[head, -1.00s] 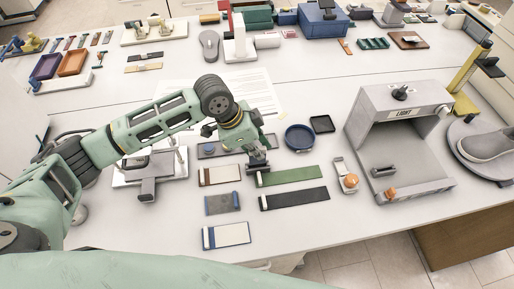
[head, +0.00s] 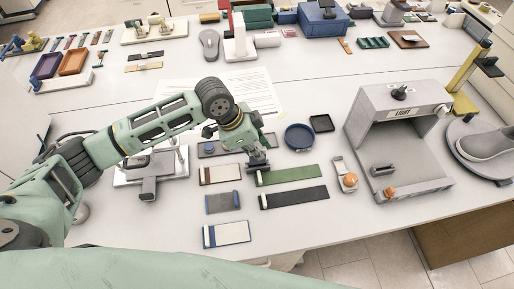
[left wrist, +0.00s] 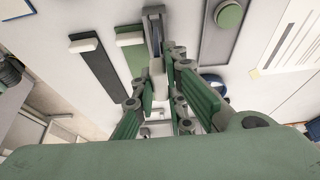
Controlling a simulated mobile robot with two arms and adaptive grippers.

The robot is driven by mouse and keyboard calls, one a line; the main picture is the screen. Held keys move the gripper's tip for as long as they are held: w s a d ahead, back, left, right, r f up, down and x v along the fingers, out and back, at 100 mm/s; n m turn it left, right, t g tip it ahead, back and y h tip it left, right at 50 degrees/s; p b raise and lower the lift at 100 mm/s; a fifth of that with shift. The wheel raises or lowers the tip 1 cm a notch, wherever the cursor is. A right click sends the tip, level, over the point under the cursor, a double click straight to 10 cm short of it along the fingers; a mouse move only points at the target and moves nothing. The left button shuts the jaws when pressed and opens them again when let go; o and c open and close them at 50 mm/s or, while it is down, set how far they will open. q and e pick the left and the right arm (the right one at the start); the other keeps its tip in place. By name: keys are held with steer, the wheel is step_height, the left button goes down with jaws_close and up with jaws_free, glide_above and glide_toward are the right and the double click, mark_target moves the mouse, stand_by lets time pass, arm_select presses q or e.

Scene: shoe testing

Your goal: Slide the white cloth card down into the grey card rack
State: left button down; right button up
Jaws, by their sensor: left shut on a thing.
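My left gripper (head: 258,163) points down at the table just behind the white end of a green strip (head: 292,175). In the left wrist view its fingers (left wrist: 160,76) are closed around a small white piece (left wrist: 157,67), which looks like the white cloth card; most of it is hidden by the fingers. A narrow grey upright part (left wrist: 154,28), possibly the grey card rack, lies just beyond the fingertips. I cannot tell whether the card is inside it or only in line with it. In the head view the gripper hides this spot. My right gripper is not in view.
A black strip (head: 295,198) lies in front of the green one. Small sample boards (head: 227,234) lie to the left. A blue round dish (head: 299,136) and black tray (head: 321,123) are behind right. A grey light box (head: 400,135) stands further right.

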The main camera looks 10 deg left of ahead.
arm_select(q)
steer(key=shift+f+b, duration=0.4)
steer(key=shift+f, duration=1)
steer(key=c, duration=1.7)
jaws_free()
steer(key=shift+r, duration=0.15)
steer(key=v, duration=1.1)
steer(key=shift+a+r, duration=0.15)
steer(key=shift+r, duration=0.25)
steer(key=shift+s, duration=0.1)
